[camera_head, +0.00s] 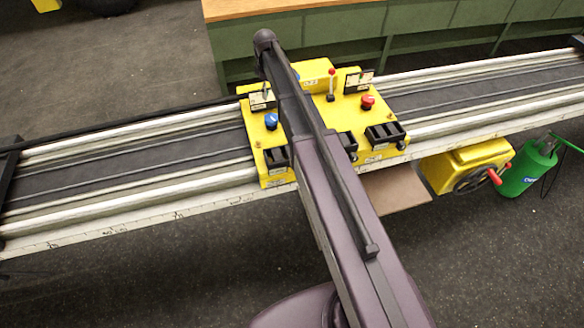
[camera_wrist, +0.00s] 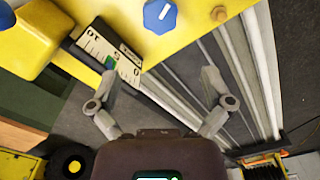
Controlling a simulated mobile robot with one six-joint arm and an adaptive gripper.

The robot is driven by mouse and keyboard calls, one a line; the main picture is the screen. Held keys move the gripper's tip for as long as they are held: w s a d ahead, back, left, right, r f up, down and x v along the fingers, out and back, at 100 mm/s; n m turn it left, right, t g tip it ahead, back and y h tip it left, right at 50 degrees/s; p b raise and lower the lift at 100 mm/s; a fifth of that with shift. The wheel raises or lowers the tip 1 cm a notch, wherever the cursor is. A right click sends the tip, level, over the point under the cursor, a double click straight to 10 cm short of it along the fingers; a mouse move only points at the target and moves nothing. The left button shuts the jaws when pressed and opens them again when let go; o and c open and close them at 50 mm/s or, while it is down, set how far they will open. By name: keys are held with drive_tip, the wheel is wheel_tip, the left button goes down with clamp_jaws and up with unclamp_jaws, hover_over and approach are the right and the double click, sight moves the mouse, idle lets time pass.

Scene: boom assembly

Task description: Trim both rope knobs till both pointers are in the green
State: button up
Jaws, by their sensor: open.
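The blue knob (camera_head: 271,120) stands on the left of the yellow carriage (camera_head: 325,82), and the red knob (camera_head: 367,101) on its right. The blue knob also shows at the top of the wrist view (camera_wrist: 160,15), with a white line on its face. A white gauge (camera_wrist: 95,45) with a green patch lies beside it; I cannot make out where its pointer stands. The other gauge (camera_head: 358,80) is behind the red knob, too small to read. In the wrist view my gripper (camera_wrist: 160,80) is open and empty, below the blue knob in the picture and apart from it.
Black blocks (camera_head: 385,135) line the carriage's front edge. Pale rails (camera_head: 130,190) run both ways. A yellow winch (camera_head: 468,165) and green cylinder (camera_head: 526,168) are at right. My arm hides the carriage's middle.

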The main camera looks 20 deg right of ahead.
drive_tip(key=s+f+m+b, duration=0.3)
drive_tip(key=s, duration=0.7)
drive_tip(key=s+f+m+b, duration=0.3)
drive_tip(key=s+m, duration=0.1)
drive_tip(key=s, duration=0.6)
drive_tip(key=s+f+m+b, duration=0.3)
drive_tip(key=s+m+b, duration=0.1)
drive_tip(key=s, duration=0.6)
drive_tip(key=shift+f, duration=0.4)
drive_tip(key=shift+s+a, duration=0.1)
wheel_tip(320, 180, up, 10)
drive_tip(key=n+p, duration=1)
drive_tip(key=n, duration=0.3)
hover_over(271, 117)
drive_tip(key=shift+f, duration=0.1)
drive_tip(key=shift+f, duration=0.1)
wheel_tip(271, 117, down, 14)
drive_tip(key=b, duration=1.4)
drive_tip(key=shift+r, duration=0.25)
